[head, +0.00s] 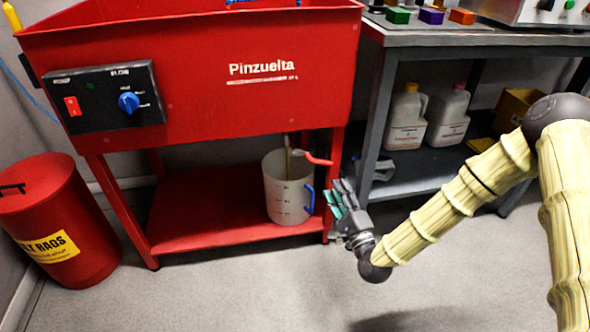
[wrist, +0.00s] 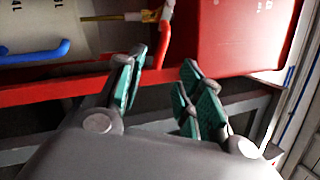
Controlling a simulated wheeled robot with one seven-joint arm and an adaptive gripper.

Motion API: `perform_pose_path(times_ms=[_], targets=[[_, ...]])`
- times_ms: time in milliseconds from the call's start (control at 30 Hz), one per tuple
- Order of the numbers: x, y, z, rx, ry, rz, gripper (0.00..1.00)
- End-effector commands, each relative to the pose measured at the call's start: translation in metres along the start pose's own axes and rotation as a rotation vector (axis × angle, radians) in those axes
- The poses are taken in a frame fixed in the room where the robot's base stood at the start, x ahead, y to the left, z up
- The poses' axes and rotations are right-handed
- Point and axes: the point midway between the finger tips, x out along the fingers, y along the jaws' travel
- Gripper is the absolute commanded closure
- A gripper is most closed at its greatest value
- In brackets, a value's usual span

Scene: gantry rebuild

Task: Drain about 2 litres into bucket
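The bucket (head: 284,200) is a pale grey graduated jug with a blue handle (head: 309,199). It stands upright on the red lower shelf under the washer tank. A thin brownish stream (head: 287,150) runs from the drain above into it. The stream also shows in the wrist view (wrist: 105,17), with the bucket (wrist: 40,30) turned sideways. The red drain lever (head: 318,160) sticks out to the right above the bucket. My gripper (head: 340,196) is open and empty, right of the bucket and below the lever. Its green-padded fingers (wrist: 160,88) are apart. The liquid level inside is not readable.
The red tank (head: 200,90) stands above, with a control box (head: 105,97) on its front. A grey bench (head: 385,100) with jugs (head: 408,118) on its shelf is close on the right. A red rag bin (head: 55,220) stands at left. The floor in front is clear.

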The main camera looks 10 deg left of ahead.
Motion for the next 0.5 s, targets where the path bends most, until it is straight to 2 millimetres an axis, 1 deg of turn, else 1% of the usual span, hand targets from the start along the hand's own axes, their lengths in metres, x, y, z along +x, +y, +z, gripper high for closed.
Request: perform_pose_path(times_ms=[67,167,500], targets=[[0.003,-0.001,-0.002,-0.001,-0.001,-0.008,0.64],[0.012,-0.001,-0.001,-0.001,-0.003,-0.008,0.64],[0.067,0.001,0.0,-0.001,-0.003,-0.006,0.64]])
